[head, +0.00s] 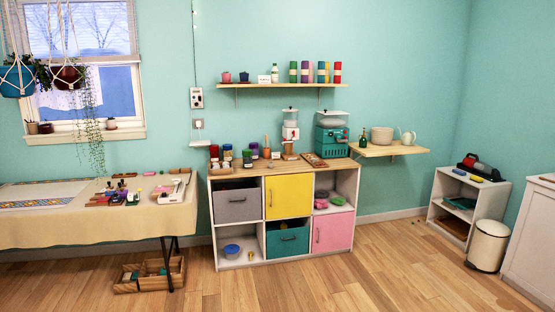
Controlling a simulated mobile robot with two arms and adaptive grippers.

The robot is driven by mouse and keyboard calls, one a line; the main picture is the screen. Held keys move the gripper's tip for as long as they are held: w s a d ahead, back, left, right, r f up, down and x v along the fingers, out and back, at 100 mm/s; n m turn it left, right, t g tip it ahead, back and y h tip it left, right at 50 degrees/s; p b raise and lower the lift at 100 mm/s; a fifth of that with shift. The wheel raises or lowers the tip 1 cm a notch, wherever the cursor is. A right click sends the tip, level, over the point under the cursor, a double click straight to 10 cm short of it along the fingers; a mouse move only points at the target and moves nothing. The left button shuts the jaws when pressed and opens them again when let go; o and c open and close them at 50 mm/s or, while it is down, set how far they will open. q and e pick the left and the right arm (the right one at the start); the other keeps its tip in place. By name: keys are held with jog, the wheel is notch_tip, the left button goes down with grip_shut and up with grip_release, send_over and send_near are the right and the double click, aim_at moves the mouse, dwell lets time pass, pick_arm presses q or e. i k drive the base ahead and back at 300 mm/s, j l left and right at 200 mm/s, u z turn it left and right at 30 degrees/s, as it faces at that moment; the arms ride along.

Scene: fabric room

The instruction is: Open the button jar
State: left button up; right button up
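Several small jars stand upright on the wooden top of the cube cabinet against the back wall. A jar with a blue lid (228,153), a jar with a red lid (214,152) and a jar with a purple lid (254,150) are among them at its left end. They look closed, but they are small and far off. I cannot tell which one is the button jar or see buttons inside. Neither of my grippers is in view.
The cube cabinet (240,257) has grey, yellow, teal and pink fronts. Left of it, a cloth-covered table (90,230) holds small items, with a wooden crate (150,287) below. A bin (488,246) stands right. The wooden floor (330,280) in front is clear.

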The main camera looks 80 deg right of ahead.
aim_at(247, 162)
jog(key=z, duration=2.6)
jog(key=i+u, duration=0.2)
jog(key=i, duration=2.8)
